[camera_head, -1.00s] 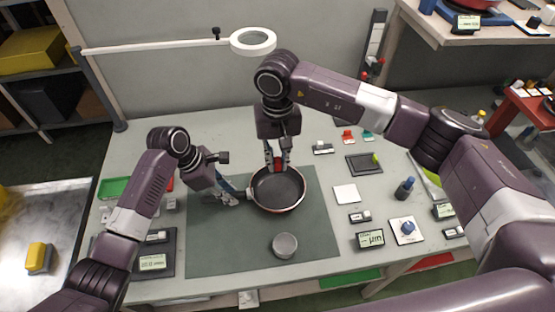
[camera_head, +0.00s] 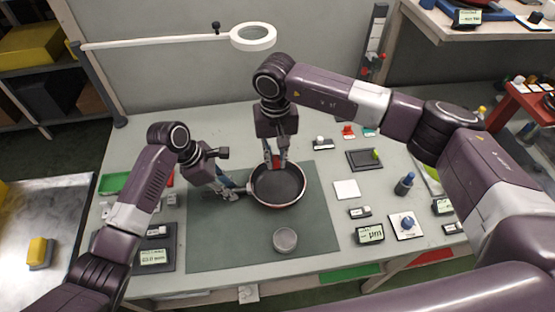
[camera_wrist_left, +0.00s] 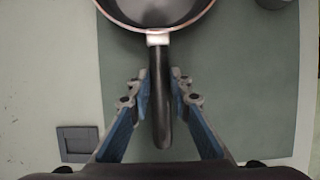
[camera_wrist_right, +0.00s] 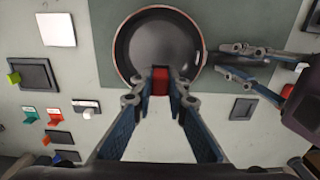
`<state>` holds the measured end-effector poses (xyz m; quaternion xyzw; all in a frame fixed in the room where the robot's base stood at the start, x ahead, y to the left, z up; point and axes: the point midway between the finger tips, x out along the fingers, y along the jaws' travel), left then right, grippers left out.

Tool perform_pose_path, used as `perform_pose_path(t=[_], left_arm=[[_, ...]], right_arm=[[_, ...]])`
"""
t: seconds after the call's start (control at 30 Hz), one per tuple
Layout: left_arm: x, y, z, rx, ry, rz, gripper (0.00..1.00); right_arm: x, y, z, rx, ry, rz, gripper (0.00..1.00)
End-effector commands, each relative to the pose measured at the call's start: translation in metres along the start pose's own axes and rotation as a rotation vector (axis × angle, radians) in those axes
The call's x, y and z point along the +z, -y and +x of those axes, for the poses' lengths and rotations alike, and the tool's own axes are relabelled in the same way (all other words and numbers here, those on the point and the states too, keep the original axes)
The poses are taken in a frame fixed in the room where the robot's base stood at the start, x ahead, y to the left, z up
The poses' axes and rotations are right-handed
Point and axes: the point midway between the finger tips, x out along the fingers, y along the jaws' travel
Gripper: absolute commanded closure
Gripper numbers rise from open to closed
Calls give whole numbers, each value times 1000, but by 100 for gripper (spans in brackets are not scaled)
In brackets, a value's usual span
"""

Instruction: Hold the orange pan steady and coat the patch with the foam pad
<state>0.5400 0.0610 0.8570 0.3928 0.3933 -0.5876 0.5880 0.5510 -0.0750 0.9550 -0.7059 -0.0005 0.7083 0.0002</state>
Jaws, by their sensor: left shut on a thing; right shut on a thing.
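The pan (camera_head: 278,185) has a dark inside and a thin orange-copper rim. It lies on the green mat, with its handle pointing left. My left gripper (camera_head: 230,192) is shut on the black handle (camera_wrist_left: 160,105), which runs between its fingers in the left wrist view. My right gripper (camera_wrist_right: 160,86) is shut on a red block (camera_wrist_right: 160,80), which seems to be the pad's holder. The block is at the pan's back rim; I cannot see the foam face or whether it touches the pan. No distinct patch shows in the pan.
A grey cup (camera_head: 285,240) stands on the green mat (camera_head: 215,250) in front of the pan. A white square (camera_head: 346,190) and a dark tray (camera_head: 364,160) lie to the right. A ring lamp (camera_head: 253,37) hangs behind. The mat's front left is clear.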

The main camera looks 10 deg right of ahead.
Motion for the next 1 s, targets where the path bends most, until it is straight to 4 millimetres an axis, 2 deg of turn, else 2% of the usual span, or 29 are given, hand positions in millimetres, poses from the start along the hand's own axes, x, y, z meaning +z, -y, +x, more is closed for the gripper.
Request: perform_pose_path(t=[0.13, 0.37, 1.0], left_arm=[[0, 0, 0, -1, 0, 1, 100], [0, 0, 0, 0, 0, 1, 100], [1, 0, 0, 0, 1, 1, 100]], right_arm=[[-7, 0, 13, 2, -4, 2, 100], [-7, 0, 25, -1, -2, 2, 100], [-7, 0, 83, 1, -2, 3, 100]])
